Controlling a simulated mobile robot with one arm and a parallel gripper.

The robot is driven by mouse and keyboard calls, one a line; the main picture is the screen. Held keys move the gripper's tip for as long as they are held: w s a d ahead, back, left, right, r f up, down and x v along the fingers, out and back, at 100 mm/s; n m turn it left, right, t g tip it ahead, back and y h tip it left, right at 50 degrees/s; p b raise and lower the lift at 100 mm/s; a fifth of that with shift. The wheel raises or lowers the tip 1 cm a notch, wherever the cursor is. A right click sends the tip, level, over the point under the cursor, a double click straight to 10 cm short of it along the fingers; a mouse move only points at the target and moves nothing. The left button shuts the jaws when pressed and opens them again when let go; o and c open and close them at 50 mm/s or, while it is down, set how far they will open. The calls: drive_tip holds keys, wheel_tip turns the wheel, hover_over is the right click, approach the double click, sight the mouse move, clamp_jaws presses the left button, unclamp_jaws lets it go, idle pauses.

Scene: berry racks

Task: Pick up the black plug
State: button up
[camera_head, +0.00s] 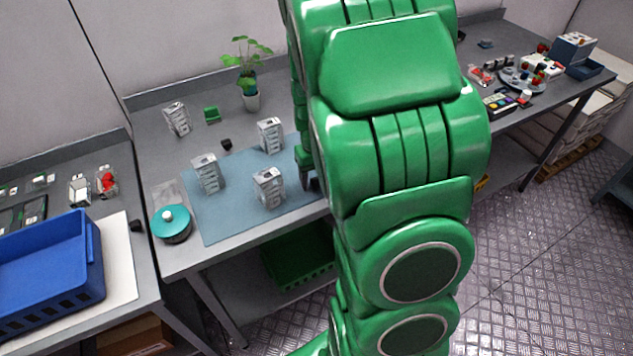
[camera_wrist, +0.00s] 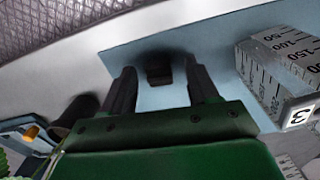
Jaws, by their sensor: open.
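A small black plug (camera_wrist: 159,72) lies on the blue mat in the wrist view, between and just beyond the two dark fingers of my gripper (camera_wrist: 160,82). The fingers are open, with a gap on each side of the plug. I cannot tell how high the fingertips are above the mat. In the head view my green arm covers most of this spot; only part of my gripper (camera_head: 309,182) shows at the mat's right side, and the plug is hidden there.
The blue mat (camera_head: 225,222) bears several white graduated blocks; one block (camera_wrist: 278,65) stands close right of my gripper in the wrist view. A dark cylinder (camera_wrist: 78,108) is at left.

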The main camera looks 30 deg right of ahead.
clamp_jaws()
idle(0.3)
drive_tip(key=shift+r, duration=0.55)
wheel_tip(320, 180, up, 2)
drive_tip(key=shift+r, duration=0.25)
drive_tip(key=s+a+r, duration=0.4)
drive_tip(key=s+r, duration=0.5)
drive_tip(key=s, duration=0.4)
drive_tip(key=shift+s+r, duration=0.2)
